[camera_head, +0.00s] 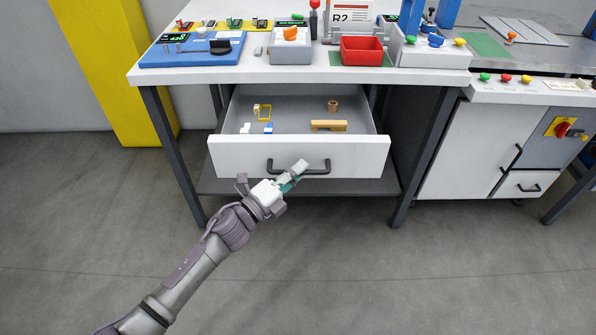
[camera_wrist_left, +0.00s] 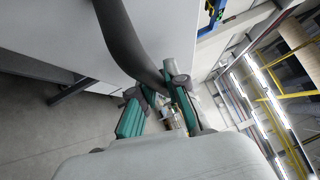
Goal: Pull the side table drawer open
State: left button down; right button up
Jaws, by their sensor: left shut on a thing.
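The side table drawer (camera_head: 232,155) is pulled out from under the white table top in the head view. Its white front carries a dark bar handle (camera_head: 318,167). My left gripper (camera_head: 296,174) is at the right part of this handle, shut on it. In the left wrist view the dark handle (camera_wrist_left: 124,40) runs down to my left gripper's fingers (camera_wrist_left: 158,98). The exact contact at the fingertips is partly hidden. My right gripper shows in neither view.
Inside the drawer lie a wooden block (camera_head: 329,126), a brown ring (camera_head: 333,106), a yellow frame (camera_head: 263,112) and small white and blue pieces. The table top (camera_head: 300,77) holds a blue device (camera_head: 192,52) and a red bin (camera_head: 362,50). The floor in front is clear.

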pick_arm(q)
jog(key=c, duration=1.2)
grip_release()
jog(key=shift+a, duration=0.1)
jog(key=v, duration=1.2)
jog(key=shift+f, duration=0.1)
